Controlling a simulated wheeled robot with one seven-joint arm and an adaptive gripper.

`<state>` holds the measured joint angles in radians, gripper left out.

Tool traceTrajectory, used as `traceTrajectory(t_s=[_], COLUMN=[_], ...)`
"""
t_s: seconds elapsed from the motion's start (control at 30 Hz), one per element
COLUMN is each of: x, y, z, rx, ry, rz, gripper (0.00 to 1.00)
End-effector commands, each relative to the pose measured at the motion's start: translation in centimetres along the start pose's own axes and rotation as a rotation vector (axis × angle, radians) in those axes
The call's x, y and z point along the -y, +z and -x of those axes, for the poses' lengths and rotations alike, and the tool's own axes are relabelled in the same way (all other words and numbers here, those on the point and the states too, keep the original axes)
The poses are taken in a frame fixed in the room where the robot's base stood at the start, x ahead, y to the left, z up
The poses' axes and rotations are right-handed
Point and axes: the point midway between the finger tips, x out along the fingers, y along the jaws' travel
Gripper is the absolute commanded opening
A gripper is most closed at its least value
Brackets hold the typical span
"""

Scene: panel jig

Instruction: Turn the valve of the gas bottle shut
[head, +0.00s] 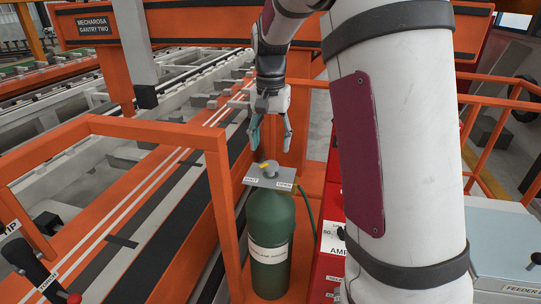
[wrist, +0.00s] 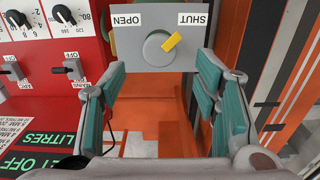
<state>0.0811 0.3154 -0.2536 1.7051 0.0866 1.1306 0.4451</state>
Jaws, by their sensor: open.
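The green gas bottle (head: 270,235) stands upright inside an orange frame, with a pale label on its front. A grey plate (head: 262,183) on its top reads SHUT at left and OPEN at right. The round grey valve knob (wrist: 156,50) with a yellow pointer (wrist: 172,41) sits on this plate. In the wrist view the plate's words are upside down, and the pointer slants up and right towards SHUT. My gripper (head: 271,143) is open, fingers downward, above the valve and apart from it. In the wrist view the knob appears between the spread fingertips (wrist: 160,66).
Orange rails (head: 150,131) surround the bottle, and a conveyor bed lies to the left. A red panel (wrist: 45,100) with dials and switches stands close beside the bottle. A green hose (head: 306,205) hangs at the bottle's right. My white arm covers much of the right side.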

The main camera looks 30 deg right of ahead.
Motion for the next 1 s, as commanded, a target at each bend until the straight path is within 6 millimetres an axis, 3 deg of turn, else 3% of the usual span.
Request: traceTrajectory(t_s=[0.1,0.33,1.0], x=[0.1,0.0,0.0], y=[-0.1,0.0,0.1], z=[2.5,5.3,6.0], rx=[-0.004,-0.001,-0.001], ry=[-0.003,-0.001,-0.002], rz=[0.0,0.0,0.003], gripper=[0.56,0.56,0.56])
